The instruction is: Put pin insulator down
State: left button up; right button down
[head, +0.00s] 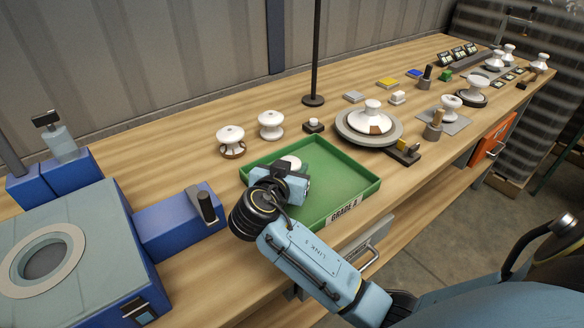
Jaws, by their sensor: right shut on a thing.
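My right gripper (284,178) is over the left part of a green tray (345,205) with a "GRADE A" label. It is shut on a white pin insulator (291,161). Only the insulator's rounded white top shows behind the gripper; the rest of it is hidden. I cannot tell whether its base touches the tray floor. The right part of the tray is bare. My left gripper is not in view.
Two white insulators (231,139) (270,124) stand behind the tray to the left. A white insulator on a round grey plate (345,124) stands behind it to the right. A blue machine (70,240) fills the left. An upright black pole (314,60) rises from the bench.

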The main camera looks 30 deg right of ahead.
jog(key=c, duration=1)
grip_release()
jog(key=shift+f, duration=0.1)
jog(key=shift+r, duration=0.2)
jog(key=v, duration=1.2)
jog(key=shift+f, duration=0.1)
